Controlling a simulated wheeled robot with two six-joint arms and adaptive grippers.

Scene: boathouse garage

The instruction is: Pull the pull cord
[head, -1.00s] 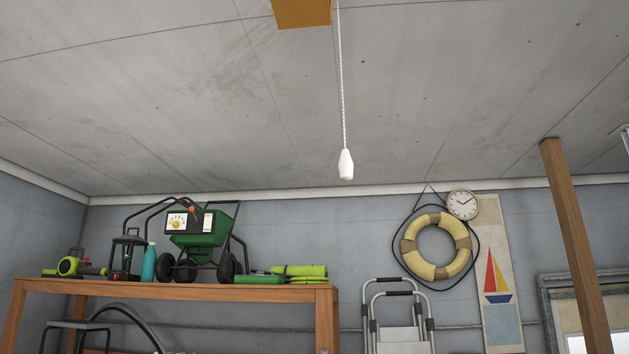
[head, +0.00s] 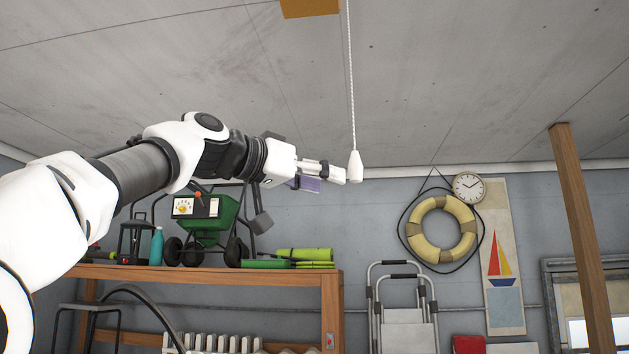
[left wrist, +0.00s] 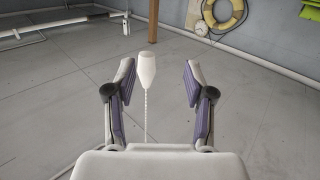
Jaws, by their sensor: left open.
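The pull cord (head: 351,80) hangs from an orange-brown ceiling plate (head: 309,8) and ends in a white handle (head: 355,167). My left gripper (head: 328,177) has come in from the left, and its tips are close beside the handle in the head view. In the left wrist view my left gripper (left wrist: 158,82) is open, with purple-lined fingers apart. The white handle (left wrist: 147,68) shows between the fingers, nearer the left one, with the cord (left wrist: 146,115) running down below it. I cannot tell how deep it sits between them. My right gripper is not in view.
A wooden shelf (head: 200,275) with a green spreader (head: 210,222) stands below my left arm. A lifebuoy (head: 440,230), a clock (head: 468,187) and a sailboat banner (head: 503,260) hang on the wall. A wooden post (head: 583,240) stands at right. Space right of the handle is clear.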

